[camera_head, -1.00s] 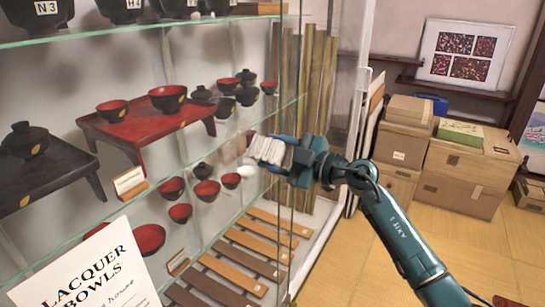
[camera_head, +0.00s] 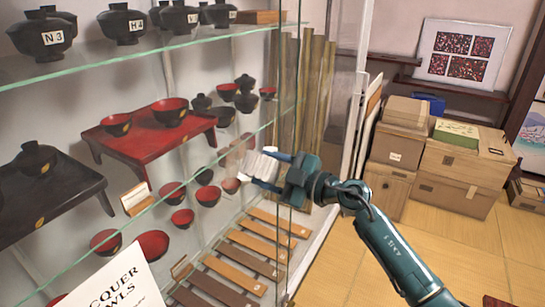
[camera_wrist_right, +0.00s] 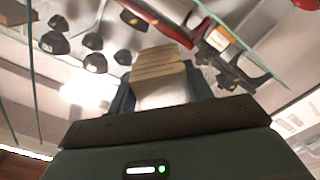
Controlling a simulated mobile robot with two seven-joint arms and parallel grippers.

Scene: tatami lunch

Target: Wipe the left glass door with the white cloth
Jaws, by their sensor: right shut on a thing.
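My right gripper (camera_head: 278,172) reaches in from the right and is shut on the folded white cloth (camera_head: 262,166). The cloth is in front of the left glass door (camera_head: 232,62), near its right vertical edge and below the middle shelf. A faint pale reflection shows in the glass just left of the cloth. I cannot tell for sure whether the cloth touches the pane. My left gripper is not in view.
Behind the glass stand black bowls (camera_head: 122,24), a red stand (camera_head: 140,142) with bowls, and a black stand (camera_head: 40,205). A white paper sign (camera_head: 125,285) is at the lower left. Cardboard boxes (camera_head: 460,175) stand at the right. The floor (camera_head: 350,265) in front is clear.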

